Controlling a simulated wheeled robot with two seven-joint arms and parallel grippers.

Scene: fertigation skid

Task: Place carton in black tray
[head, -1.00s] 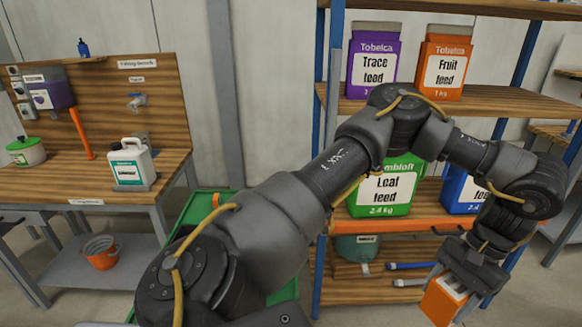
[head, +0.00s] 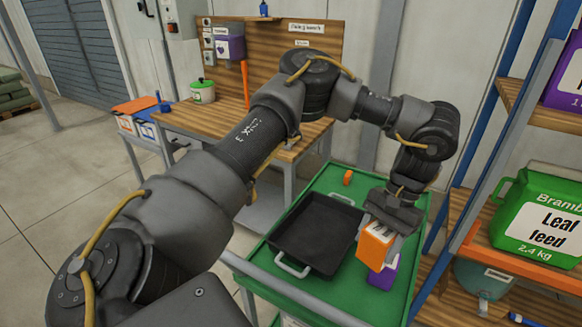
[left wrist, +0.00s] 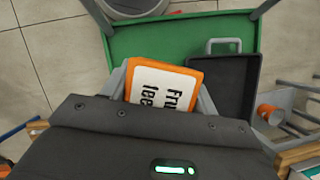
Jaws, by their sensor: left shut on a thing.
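My left gripper (head: 393,216) is shut on an orange carton (head: 374,247) and holds it over the right part of the green cart top (head: 352,294). In the left wrist view the carton (left wrist: 164,86) sits between the fingers, with part of a "Fruit feed" label showing. The black tray (head: 318,236) lies on the cart just left of the carton; it looks empty and has light handles. It also shows in the left wrist view (left wrist: 236,84), right of the carton. My right gripper is not in view.
A purple thing (head: 384,276) stands on the cart below and behind the held carton, partly hidden. A small orange object (head: 348,177) lies at the cart's far edge.

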